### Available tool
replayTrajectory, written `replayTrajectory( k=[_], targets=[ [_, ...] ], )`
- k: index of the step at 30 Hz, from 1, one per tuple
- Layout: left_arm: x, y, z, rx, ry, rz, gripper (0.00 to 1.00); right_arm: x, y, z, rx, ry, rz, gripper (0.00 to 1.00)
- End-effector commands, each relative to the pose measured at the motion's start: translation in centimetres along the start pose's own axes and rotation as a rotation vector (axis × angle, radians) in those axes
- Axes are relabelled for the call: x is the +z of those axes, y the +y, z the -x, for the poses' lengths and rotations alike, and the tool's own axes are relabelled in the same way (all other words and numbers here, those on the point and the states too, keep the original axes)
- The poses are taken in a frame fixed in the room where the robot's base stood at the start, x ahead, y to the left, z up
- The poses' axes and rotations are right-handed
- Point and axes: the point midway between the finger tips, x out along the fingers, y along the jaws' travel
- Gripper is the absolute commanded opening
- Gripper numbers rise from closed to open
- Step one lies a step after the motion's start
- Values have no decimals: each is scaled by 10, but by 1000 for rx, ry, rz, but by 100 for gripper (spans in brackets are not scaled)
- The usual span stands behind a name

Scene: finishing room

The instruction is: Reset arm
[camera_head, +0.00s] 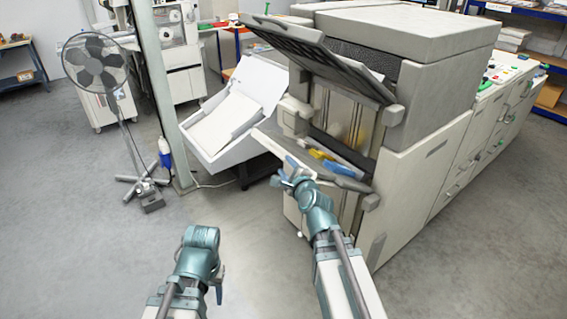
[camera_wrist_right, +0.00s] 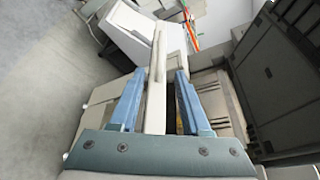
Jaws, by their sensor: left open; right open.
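My right gripper (camera_head: 287,170) is at the open front of the large grey machine (camera_head: 425,150), by the edge of its pale shelf (camera_head: 268,133). In the right wrist view my right gripper (camera_wrist_right: 157,82) shows two blue fingers spread apart. A long pale bar or edge (camera_wrist_right: 156,75) runs between them; I cannot tell whether the fingers touch it. My left gripper (camera_head: 219,288) hangs low at the bottom of the head view, over bare floor and away from the machine. It is open, but its fingers are mostly hidden by the wrist.
The machine's dark flap (camera_head: 325,55) is raised above the opening. Yellow and blue parts (camera_head: 322,155) lie inside. A white tray unit (camera_head: 228,118) stands left of the machine. A fan (camera_head: 98,70) and a pole (camera_head: 158,90) stand further left. Floor at front left is clear.

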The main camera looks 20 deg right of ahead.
Motion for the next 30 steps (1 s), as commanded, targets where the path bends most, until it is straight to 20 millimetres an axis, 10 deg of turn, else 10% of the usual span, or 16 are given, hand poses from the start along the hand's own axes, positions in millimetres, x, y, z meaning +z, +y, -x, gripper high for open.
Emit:
replayTrajectory(
  k=[4, 8, 16, 24, 30],
  targets=[
    [0, 0, 0, 0, 0, 0, 50, 14, 26, 0, 87, -23, 122, 47],
    [0, 0, 0, 0, 0, 0, 50, 44, 95, 10, 320, -105, 467, 47],
    [0, 0, 0, 0, 0, 0, 50, 57, 243, 101, 936, -485, 1420, 47],
    [0, 0, 0, 0, 0, 0, 50, 34, 277, 184, 1352, -867, 1929, 47],
    [0, 0, 0, 0, 0, 0, 50, 27, 277, 203, 1451, -968, 2015, 47]
  ],
)
